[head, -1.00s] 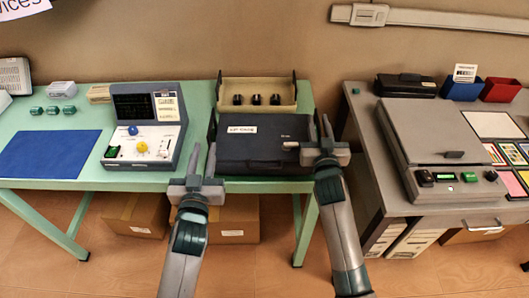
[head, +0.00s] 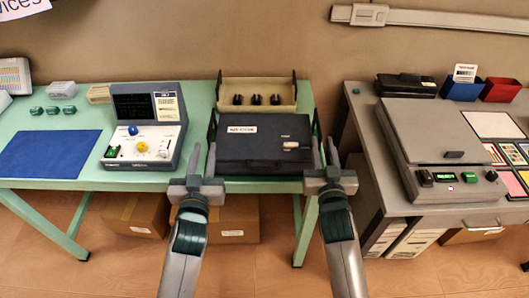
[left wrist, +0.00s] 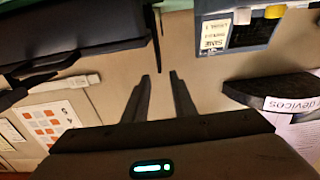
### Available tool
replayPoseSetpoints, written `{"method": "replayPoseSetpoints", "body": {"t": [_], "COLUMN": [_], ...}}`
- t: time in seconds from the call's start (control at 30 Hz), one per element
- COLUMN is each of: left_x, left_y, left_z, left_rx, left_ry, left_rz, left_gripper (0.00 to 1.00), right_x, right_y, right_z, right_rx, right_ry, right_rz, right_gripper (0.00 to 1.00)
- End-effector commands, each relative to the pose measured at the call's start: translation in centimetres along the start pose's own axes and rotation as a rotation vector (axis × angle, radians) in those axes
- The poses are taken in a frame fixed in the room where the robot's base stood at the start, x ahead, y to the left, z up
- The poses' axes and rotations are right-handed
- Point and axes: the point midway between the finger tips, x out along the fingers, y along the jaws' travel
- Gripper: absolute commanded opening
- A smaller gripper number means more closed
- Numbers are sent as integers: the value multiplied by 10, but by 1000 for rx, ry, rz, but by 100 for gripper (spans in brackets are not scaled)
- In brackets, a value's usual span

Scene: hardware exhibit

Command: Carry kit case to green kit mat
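The kit case (head: 265,145) is a dark, closed case with a white label. It lies on the pale green table, in front of the beige bin. My left gripper (head: 201,160) is open and empty by the case's left front corner. In the left wrist view its two fingers (left wrist: 159,85) are apart with nothing between them. A dark body, probably the case, fills the upper left there. My right gripper (head: 327,155) looks open and empty, by the right front corner. Whether either touches the case is unclear. No green mat is seen; a blue mat (head: 55,154) lies at the left.
A console with knobs (head: 146,130) stands close left of the case. The beige bin (head: 257,93) with dark knobs is behind it. A grey table at the right holds a large grey device (head: 430,130) and red and blue bins. Cardboard boxes (head: 232,218) sit below the green table.

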Motion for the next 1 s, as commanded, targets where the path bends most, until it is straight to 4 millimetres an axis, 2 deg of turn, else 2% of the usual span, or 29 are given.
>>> {"method": "replayPoseSetpoints", "body": {"t": [0.1,0.23,0.87,1.0], "left_x": [0,0,0,-5], "left_y": [0,0,0,-4], "left_z": [0,0,0,7], "left_rx": [0,0,0,0], "left_ry": [0,0,-1,-30], "left_rz": [0,0,0,-9], "left_gripper": [24,24,24,24], "right_x": [-16,-25,-28,-33], "right_y": [0,0,0,4], "right_z": [1,0,0,8], "right_rx": [0,1,0,-2], "right_ry": [-1,-1,-1,-30], "right_rz": [0,0,0,7], "right_gripper": [24,24,24,24]}}
